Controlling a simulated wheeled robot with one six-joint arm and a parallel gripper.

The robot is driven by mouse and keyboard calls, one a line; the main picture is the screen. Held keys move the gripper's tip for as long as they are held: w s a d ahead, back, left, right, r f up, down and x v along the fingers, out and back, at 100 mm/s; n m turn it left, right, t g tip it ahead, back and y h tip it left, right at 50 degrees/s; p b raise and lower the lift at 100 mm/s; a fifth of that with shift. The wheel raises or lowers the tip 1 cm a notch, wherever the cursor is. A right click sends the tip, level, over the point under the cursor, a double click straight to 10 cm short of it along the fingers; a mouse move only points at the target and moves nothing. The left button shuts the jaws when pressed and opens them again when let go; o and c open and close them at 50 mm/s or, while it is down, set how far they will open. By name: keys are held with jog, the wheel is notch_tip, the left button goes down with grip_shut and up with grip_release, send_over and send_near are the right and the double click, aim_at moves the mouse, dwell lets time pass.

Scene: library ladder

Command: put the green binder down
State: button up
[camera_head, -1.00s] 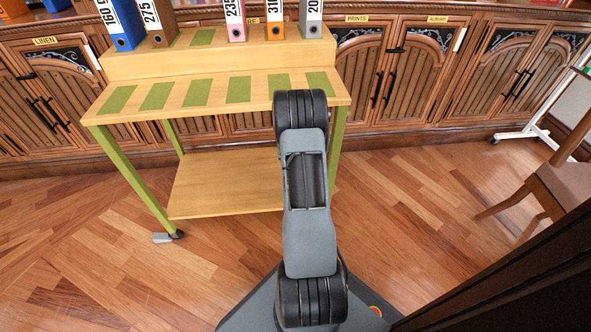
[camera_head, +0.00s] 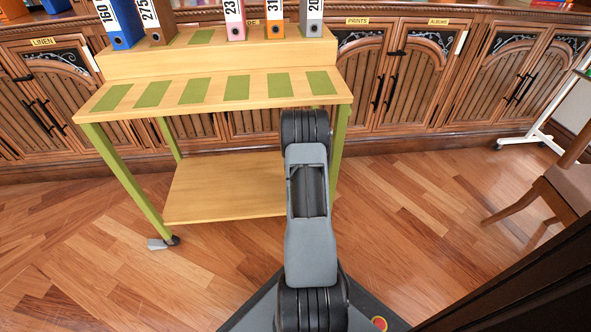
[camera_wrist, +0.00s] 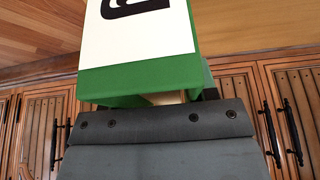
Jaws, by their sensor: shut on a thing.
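The green binder (camera_wrist: 140,75) fills the upper middle of the wrist view, with a white label bearing part of a black character. My gripper (camera_wrist: 160,120) is shut on it; its grey finger pads cross the lower part of that view. Neither the binder nor my gripper shows in the head view, where only my arm is seen in front of the cart's right side. The wooden cart (camera_head: 262,90) has green legs and a row of bare green marks (camera_head: 195,91) on its front tier.
On the cart's raised back tier stand a blue binder (camera_head: 122,28), a brown one (camera_head: 160,28), a pink one (camera_head: 235,22), an orange one (camera_head: 276,22) and a grey one (camera_head: 312,22). A bare green mark (camera_head: 204,36) lies between brown and pink. A chair (camera_head: 562,185) stands right.

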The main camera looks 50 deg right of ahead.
jog(key=shift+f, duration=0.15)
jog(key=o, duration=1.4)
jog(key=shift+o, duration=0.2)
jog(key=p+v, duration=0.3)
jog(key=v, duration=0.4)
jog(key=shift+r+p, duration=0.3)
jog(key=shift+r, duration=0.15)
